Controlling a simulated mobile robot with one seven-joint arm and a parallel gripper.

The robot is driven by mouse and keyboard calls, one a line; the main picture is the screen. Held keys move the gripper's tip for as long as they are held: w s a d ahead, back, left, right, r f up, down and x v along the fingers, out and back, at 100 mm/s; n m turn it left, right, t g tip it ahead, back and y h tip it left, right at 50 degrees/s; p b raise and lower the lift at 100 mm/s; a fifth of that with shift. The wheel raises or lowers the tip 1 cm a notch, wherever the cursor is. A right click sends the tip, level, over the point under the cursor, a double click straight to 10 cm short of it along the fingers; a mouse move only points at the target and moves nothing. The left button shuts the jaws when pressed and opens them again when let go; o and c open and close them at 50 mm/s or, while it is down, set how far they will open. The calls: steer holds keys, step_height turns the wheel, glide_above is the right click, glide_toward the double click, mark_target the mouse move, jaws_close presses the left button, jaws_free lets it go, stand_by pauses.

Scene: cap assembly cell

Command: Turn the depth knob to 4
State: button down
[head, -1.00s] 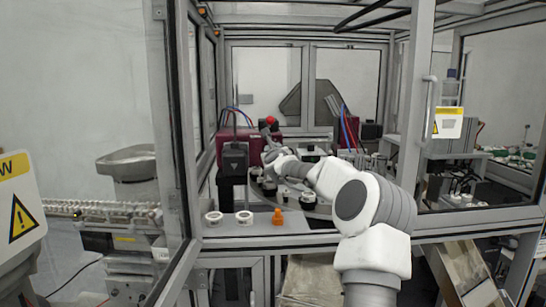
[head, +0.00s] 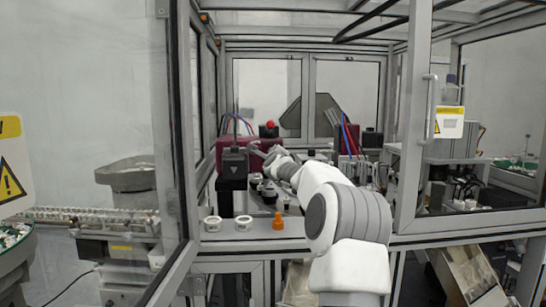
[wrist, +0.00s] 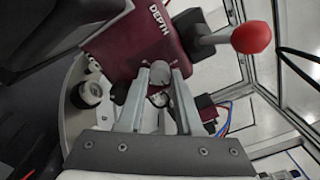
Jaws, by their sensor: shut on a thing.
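The depth knob (wrist: 160,74) is a small grey round knob on the maroon housing (wrist: 145,50), below the white word DEPTH in the wrist view. My gripper (wrist: 161,80) has one finger on each side of the knob and is shut on it. The fingers cover part of the knob, and I cannot read its setting or any scale marks. In the head view my gripper (head: 257,148) is small, at the front of the maroon housing (head: 232,143), and the knob cannot be made out.
A lever with a red ball (wrist: 250,37) sticks out beside the housing; the ball also shows in the head view (head: 270,124). Two white rings (head: 212,224) and an orange part (head: 278,221) stand on the front ledge. Cell frame posts flank the arm.

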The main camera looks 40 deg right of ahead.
stand_by(0.5)
steer(key=c, duration=0.6)
jaws_free()
steer(key=shift+b+v, duration=5.15)
steer(key=shift+v, duration=3.6)
steer(key=shift+d, duration=0.1)
